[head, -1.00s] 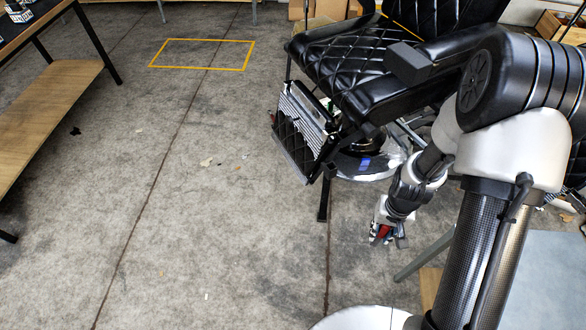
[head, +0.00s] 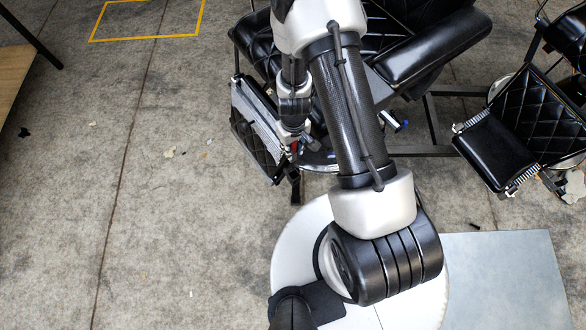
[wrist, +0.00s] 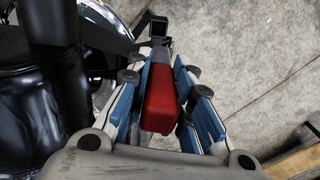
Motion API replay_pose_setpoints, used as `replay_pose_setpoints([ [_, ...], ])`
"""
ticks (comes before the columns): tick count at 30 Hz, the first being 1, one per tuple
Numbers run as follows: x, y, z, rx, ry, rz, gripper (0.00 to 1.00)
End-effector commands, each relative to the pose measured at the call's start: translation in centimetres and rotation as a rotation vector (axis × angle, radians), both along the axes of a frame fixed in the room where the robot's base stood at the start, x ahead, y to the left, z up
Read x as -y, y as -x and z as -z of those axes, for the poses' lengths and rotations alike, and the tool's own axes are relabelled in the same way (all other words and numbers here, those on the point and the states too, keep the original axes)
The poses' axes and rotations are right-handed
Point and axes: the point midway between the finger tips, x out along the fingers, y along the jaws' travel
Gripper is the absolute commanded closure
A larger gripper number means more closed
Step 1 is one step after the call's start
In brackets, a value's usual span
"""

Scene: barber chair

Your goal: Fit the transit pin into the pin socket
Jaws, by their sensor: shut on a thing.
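The transit pin appears to be the red block-like piece (wrist: 160,105) between my finger pads in the wrist view; its far end is hidden. My gripper (wrist: 165,72) is shut on it. In the head view my gripper (head: 293,150) hangs low beside the barber chair's footrest, with a speck of red at its tip. A black square tube with an open end (wrist: 158,24) stands just beyond the fingertips in the wrist view; it may be the pin socket. It looks apart from the pin, but I cannot tell the gap.
The barber chair's quilted footrest (head: 258,130) is close left of my gripper. A black floor bar (head: 295,188) lies just below it. A second black chair (head: 505,140) stands at right. A grey plate (head: 505,275) lies at lower right. The floor at left is mostly clear.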

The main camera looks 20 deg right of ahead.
Motion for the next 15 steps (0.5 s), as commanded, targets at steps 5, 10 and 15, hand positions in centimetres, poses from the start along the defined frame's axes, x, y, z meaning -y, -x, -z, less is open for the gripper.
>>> replay_pose_setpoints([
  [5,0.2,0.5,-0.9,-0.003,0.011,-0.073,1.00],
  [10,0.3,0.6,0.4,-0.002,0.016,-0.099,1.00],
  [15,0.4,0.6,3.7,-0.002,0.016,-0.100,1.00],
])
